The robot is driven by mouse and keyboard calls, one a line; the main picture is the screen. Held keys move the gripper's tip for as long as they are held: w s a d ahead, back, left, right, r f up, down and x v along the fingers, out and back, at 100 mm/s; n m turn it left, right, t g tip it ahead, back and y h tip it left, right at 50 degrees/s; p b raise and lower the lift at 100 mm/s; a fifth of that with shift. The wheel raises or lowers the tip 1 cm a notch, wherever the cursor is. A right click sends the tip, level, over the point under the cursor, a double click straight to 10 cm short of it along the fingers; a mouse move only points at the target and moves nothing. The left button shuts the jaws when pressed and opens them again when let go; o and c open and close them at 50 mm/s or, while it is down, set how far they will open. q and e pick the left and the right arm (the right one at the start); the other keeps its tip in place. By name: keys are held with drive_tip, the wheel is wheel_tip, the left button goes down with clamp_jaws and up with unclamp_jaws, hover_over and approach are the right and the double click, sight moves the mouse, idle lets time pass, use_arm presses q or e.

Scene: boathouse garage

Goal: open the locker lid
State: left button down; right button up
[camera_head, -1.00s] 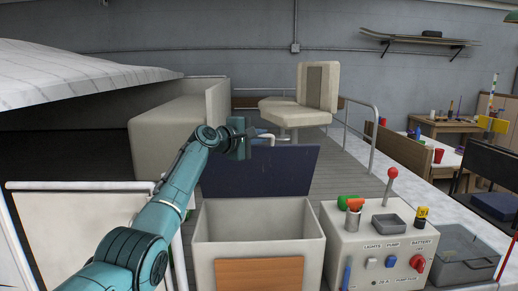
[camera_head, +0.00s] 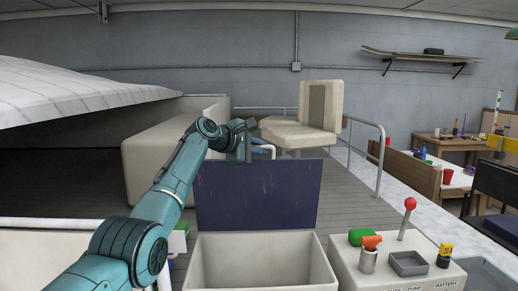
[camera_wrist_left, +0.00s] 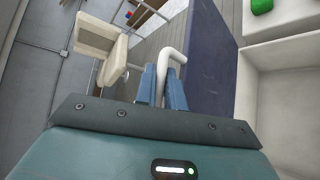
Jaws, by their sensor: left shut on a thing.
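The locker (camera_head: 262,238) is a cream box in the lower middle of the head view, with its inside open to view. Its dark blue lid (camera_head: 258,195) stands raised, about upright, at the back edge. My left gripper (camera_head: 262,150) is at the lid's top edge, shut on the white lid handle (camera_wrist_left: 174,57). In the left wrist view the two blue fingers (camera_wrist_left: 162,88) close around the lower end of the handle, and the lid (camera_wrist_left: 210,60) runs along the right of them. My right gripper is out of view.
A console (camera_head: 398,262) with a red-knobbed lever, a grey tray, a cup and a green item stands right of the locker. A cream helm seat (camera_head: 318,115) and bench (camera_head: 170,150) are behind the lid. A metal rail (camera_head: 380,155) runs at the right.

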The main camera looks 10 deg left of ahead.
use_arm(q)
drive_tip(key=c, duration=1.6)
unclamp_jaws()
drive_tip(key=shift+c, duration=0.2)
drive_tip(key=shift+s+a, duration=0.1)
drive_tip(key=shift+s, duration=0.05)
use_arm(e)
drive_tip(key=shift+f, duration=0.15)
